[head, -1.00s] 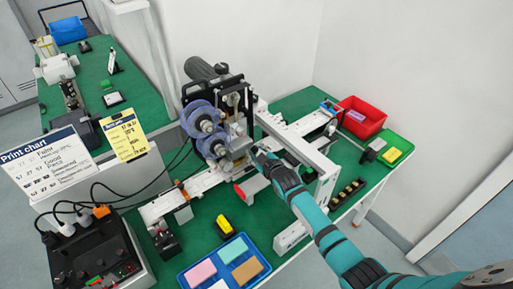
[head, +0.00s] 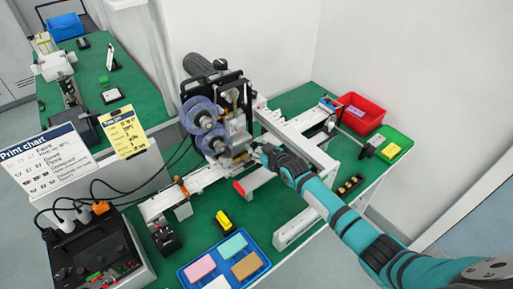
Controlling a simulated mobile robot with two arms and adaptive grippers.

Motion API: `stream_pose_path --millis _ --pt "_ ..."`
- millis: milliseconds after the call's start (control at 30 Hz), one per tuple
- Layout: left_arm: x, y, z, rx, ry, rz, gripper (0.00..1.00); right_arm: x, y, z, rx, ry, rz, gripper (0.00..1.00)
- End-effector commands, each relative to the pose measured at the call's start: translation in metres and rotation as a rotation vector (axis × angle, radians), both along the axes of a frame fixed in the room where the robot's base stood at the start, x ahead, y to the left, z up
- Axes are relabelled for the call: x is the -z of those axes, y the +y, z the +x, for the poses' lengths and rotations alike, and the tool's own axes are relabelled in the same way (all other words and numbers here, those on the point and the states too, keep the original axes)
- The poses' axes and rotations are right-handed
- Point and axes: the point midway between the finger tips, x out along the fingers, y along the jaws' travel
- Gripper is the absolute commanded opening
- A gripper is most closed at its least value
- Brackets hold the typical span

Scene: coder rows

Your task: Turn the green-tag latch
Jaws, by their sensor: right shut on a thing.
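The coder (head: 212,123), a black and metal unit with two blue-grey reels, stands over the white rail at the centre of the head view. My right gripper (head: 262,153) is at its lower right side, at the end of my teal arm. It is shut on a small part of the coder, which the gripper mostly covers. I cannot make out a green tag on that part. My left gripper is not in view.
A red bin (head: 359,115) and a green tray (head: 390,147) are at the right. A blue tray (head: 225,284) with coloured blocks is at the front. A black control box (head: 98,262) and print chart (head: 42,160) are at the left. White frame bars stand near my arm.

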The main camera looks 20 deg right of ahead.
Motion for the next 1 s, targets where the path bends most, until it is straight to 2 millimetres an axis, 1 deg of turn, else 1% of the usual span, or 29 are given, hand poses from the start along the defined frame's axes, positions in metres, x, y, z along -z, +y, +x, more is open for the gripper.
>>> stream_pose_path --millis 133,167,200,233,467,567,667,900,1000 --pt "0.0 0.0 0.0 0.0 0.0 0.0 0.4 0.0 0.0 0.0 0.0 0.0 -0.001 0.0" --pt "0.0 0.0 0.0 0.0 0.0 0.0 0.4 0.0 0.0 0.0 0.0 0.0 -0.001 0.26" --pt "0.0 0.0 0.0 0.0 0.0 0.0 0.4 0.0 0.0 0.0 0.0 0.0 -0.001 0.31" --pt "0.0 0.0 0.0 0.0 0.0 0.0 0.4 0.0 0.0 0.0 0.0 0.0 -0.001 0.32" --pt "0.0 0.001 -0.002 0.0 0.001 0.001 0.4 0.0 0.0 0.0 0.0 0.0 -0.001 0.32" --pt "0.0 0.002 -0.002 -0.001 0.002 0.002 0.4 -0.006 0.0 0.0 -0.001 -0.003 0.0 0.32" --pt "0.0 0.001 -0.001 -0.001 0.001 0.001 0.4 -0.02 0.0 0.001 -0.001 -0.005 0.0 0.32" --pt "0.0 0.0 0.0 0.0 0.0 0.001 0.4 -0.068 0.0 0.001 -0.001 -0.006 -0.003 0.32" --pt "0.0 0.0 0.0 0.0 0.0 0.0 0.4 -0.083 0.0 0.001 0.0 -0.004 -0.002 0.32"
